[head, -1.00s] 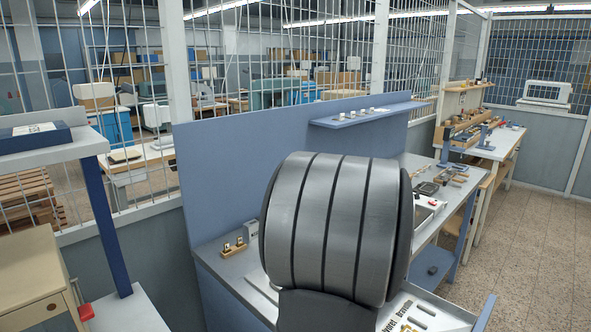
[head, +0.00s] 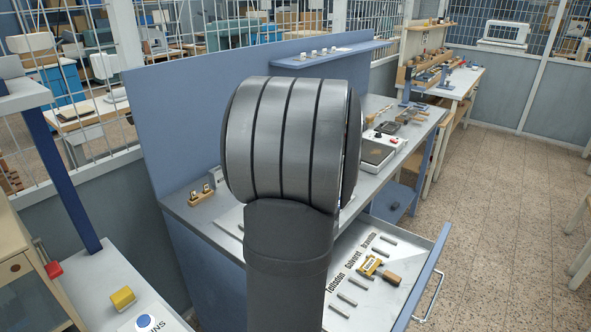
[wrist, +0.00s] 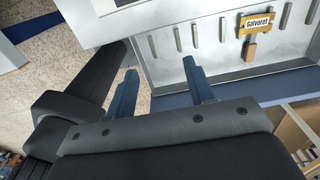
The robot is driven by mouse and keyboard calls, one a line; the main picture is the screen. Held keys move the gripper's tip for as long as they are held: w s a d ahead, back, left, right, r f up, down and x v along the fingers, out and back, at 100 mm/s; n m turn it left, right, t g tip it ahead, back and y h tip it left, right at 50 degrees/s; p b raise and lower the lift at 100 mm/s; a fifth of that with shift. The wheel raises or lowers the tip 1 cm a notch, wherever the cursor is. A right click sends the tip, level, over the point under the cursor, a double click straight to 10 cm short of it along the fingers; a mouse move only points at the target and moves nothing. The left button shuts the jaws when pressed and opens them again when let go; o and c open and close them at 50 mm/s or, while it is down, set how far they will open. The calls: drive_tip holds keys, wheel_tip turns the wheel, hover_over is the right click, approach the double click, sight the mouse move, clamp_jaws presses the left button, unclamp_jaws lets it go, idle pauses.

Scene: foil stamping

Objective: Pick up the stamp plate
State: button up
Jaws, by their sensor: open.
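The stamp plate (head: 369,266) is a small yellow block with a dark-lettered label and a brown handle at its side. It lies in the open drawer (head: 345,310), in the row marked with the middle name, between grey divider pins. In the wrist view the plate (wrist: 257,22) is at the upper right, its label reading "Galveret" and its handle pointing down. My gripper (wrist: 160,66) is open and empty, its two blue fingers spread. It is apart from the plate, which lies to the right of the fingers. In the head view my arm hides the gripper.
The drawer's blue front (head: 428,270) with a metal handle sticks out to the right. A grey-topped device (head: 377,150) and small tools stand on the bench. A small wooden holder (head: 202,194) is at the left. A yellow block (head: 122,299) sits on a white table at lower left.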

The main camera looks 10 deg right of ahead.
drive_tip(key=w+d+r, duration=0.2)
drive_tip(key=w+r, duration=0.3)
drive_tip(key=w, duration=0.5)
drive_tip(key=w+d+r, duration=0.3)
drive_tip(key=w+r, duration=0.2)
drive_tip(key=w, duration=0.5)
drive_tip(key=w+d+r, duration=0.2)
drive_tip(key=w+r, duration=0.2)
drive_tip(key=w, duration=0.7)
drive_tip(key=f, duration=1.6)
drive_tip(key=shift+s+f, duration=0.2)
drive_tip(key=shift+f, duration=0.2)
clamp_jaws()
